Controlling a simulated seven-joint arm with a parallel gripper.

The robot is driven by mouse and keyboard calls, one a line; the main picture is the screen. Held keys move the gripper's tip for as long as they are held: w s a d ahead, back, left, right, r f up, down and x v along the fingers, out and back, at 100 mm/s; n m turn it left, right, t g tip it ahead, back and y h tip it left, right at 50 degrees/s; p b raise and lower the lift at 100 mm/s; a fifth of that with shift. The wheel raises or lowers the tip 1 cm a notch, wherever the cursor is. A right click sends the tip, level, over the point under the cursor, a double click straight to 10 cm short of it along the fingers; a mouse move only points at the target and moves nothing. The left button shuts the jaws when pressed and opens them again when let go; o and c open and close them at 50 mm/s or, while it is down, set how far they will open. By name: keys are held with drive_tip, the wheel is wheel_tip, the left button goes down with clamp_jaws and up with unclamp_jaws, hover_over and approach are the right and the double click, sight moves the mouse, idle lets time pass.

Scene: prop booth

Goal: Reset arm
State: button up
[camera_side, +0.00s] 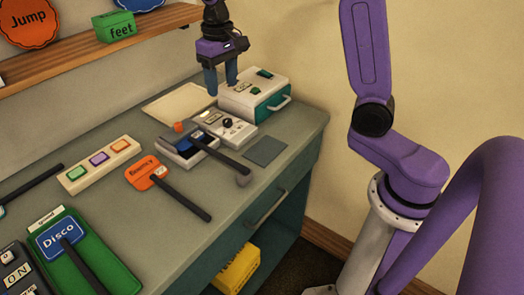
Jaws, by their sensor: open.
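My gripper (221,83) hangs at the top centre, fingers pointing down. Its two blue fingers are apart with nothing seen between them. It is above the back of the grey-green table (135,225), beside the left end of a white and teal box (252,95) with a handle. The fingertips overlap the box's left edge in this view, and I cannot tell whether they touch it. My purple arm fills the right of the view.
A pale tray (165,104), a knob panel (240,134) and a tray (172,150) with a dark stick sign lie near the gripper. A button panel (75,181), an orange sign (141,178) and a Disco sign (58,243) lie further left. A wooden shelf (75,58) hangs at upper left.

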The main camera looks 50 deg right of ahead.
drive_tip(key=s+a+f+n, duration=0.1)
drive_tip(key=s+a+n, duration=0.15)
drive_tip(key=s, duration=0.55)
drive_tip(key=s+a+f+n, duration=0.15)
drive_tip(key=s+n, duration=0.25)
drive_tip(key=s, duration=0.4)
drive_tip(key=s+d+f+n, duration=0.1)
drive_tip(key=s+d+n, duration=0.1)
drive_tip(key=s, duration=0.5)
drive_tip(key=s+d+f+n, duration=0.1)
drive_tip(key=s+d+n, duration=0.1)
drive_tip(key=s+n, duration=0.2)
drive_tip(key=s, duration=0.3)
drive_tip(key=shift+s, duration=0.3)
